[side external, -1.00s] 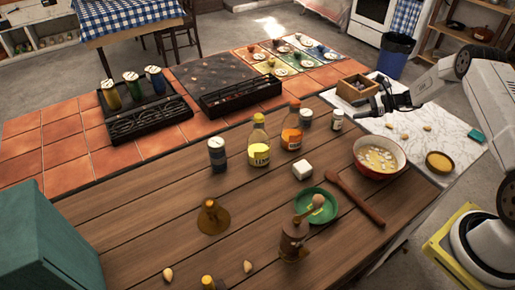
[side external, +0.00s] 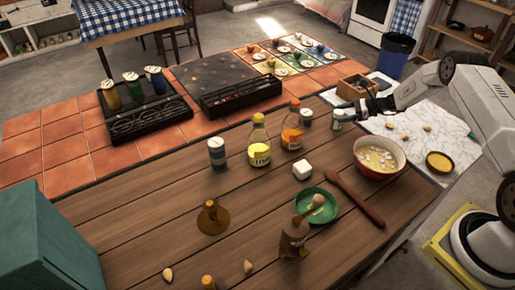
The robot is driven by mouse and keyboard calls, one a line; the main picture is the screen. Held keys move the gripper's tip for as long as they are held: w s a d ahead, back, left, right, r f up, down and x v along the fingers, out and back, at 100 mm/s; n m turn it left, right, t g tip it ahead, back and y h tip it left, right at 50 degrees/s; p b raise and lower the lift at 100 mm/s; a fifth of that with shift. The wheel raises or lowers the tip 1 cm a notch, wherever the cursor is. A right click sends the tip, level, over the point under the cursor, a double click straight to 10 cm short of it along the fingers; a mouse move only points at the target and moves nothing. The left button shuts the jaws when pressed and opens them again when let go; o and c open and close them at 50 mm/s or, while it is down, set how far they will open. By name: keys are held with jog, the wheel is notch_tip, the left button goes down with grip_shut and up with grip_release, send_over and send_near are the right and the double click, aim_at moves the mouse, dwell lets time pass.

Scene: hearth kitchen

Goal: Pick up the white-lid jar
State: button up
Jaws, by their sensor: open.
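A small jar with a white lid (side external: 337,121) stands upright on the wooden counter, near its back right edge. My gripper (side external: 343,111) comes in from the right, low, with its open fingers at the jar. The fingers overlap the jar in this view, and I cannot tell whether they touch it or stand on both sides of it. A dark-banded jar (side external: 306,119) stands close to the left of it.
An orange-capped bottle (side external: 292,130) and a yellow bottle (side external: 259,145) stand to the left. A wooden box (side external: 355,88) lies behind my gripper.

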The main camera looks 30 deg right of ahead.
grip_shut()
jog(key=shift+r, duration=0.2)
dwell(0.3)
jog(key=shift+r, duration=1.35)
jog(key=s+a+r, duration=0.2)
jog(key=s+r, duration=0.3)
jog(key=s, duration=0.1)
jog(key=s+a+r, duration=0.2)
jog(key=s+r, duration=0.3)
jog(key=s, duration=0.2)
jog(key=shift+s+a, duration=0.15)
jog(key=shift+a, duration=0.1)
